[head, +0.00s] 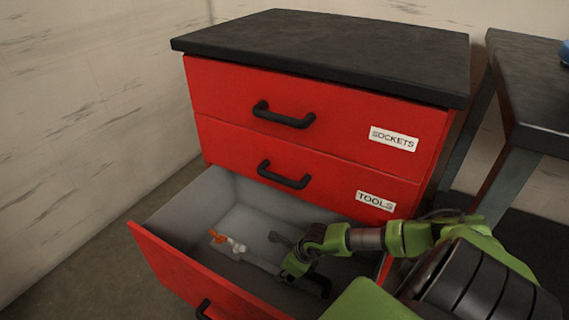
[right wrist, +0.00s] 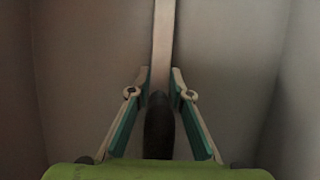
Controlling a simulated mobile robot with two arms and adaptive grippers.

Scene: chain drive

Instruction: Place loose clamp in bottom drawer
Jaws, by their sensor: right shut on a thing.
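The bottom drawer (head: 185,266) of the red cabinet is pulled open, with a grey inside. My right gripper (head: 300,262) is down inside it, partly hidden by my own arm. It is shut on the clamp (head: 258,263), a long bar with an orange and pale piece at its left end. In the right wrist view, the clamp's pale bar (right wrist: 163,45) runs away from me, with a dark part between the fingers of my right gripper (right wrist: 161,82). I cannot tell whether the clamp touches the drawer floor. My left gripper is not in view.
The cabinet (head: 300,130) has two shut drawers above, labelled SOCKETS and TOOLS, with black handles. A dark table (head: 540,85) stands at the right. A pale wall (head: 80,130) is at the left. The drawer's back left part is clear.

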